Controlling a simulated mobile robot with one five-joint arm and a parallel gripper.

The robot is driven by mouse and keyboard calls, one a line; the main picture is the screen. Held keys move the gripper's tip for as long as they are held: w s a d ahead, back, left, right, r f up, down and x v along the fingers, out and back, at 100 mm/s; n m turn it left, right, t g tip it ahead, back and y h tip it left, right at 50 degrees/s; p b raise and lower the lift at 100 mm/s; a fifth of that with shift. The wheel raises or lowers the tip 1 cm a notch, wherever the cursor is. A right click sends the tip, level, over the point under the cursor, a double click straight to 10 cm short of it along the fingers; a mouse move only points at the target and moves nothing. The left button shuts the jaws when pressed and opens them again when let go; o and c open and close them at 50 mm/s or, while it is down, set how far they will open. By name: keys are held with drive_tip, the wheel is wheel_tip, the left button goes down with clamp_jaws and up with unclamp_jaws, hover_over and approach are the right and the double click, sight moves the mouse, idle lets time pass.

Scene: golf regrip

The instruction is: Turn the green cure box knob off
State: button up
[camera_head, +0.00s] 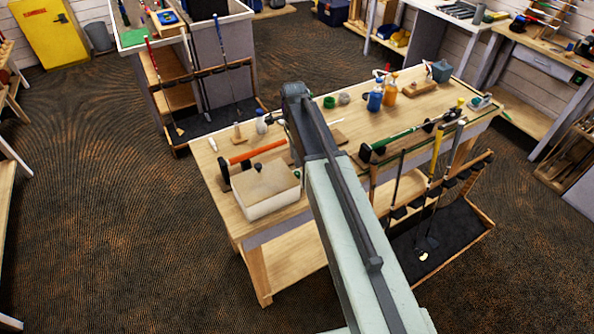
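A pale box with a flat tan lid (270,182), which looks like the cure box, sits at the near left corner of the wooden workbench (240,220). Its knob is too small to make out for certain, and I cannot tell its setting. My arm reaches up from the bottom and passes just right of the box. Small dark parts at the arm's far end, perhaps my gripper (274,119), show over the bench beyond the box. They are apart from the box, and their fingers are too small to tell open from shut.
A green-gripped club (400,134) lies on the bench's right side. Blue (375,101) and orange (390,94) bottles stand farther back. A club rack (440,225) stands along the near right side. Open floor lies left.

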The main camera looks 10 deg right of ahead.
sight(297, 172)
drive_tip(key=f+b, duration=0.3)
drive_tip(key=f, duration=0.1)
drive_tip(key=f+b, duration=0.2)
drive_tip(key=shift+s+f+b, duration=0.25)
drive_tip(key=shift+f+b, duration=0.05)
drive_tip(key=shift+f, duration=0.05)
drive_tip(key=shift+r, duration=0.15)
drive_tip(key=shift+c, duration=0.3)
clamp_jaws()
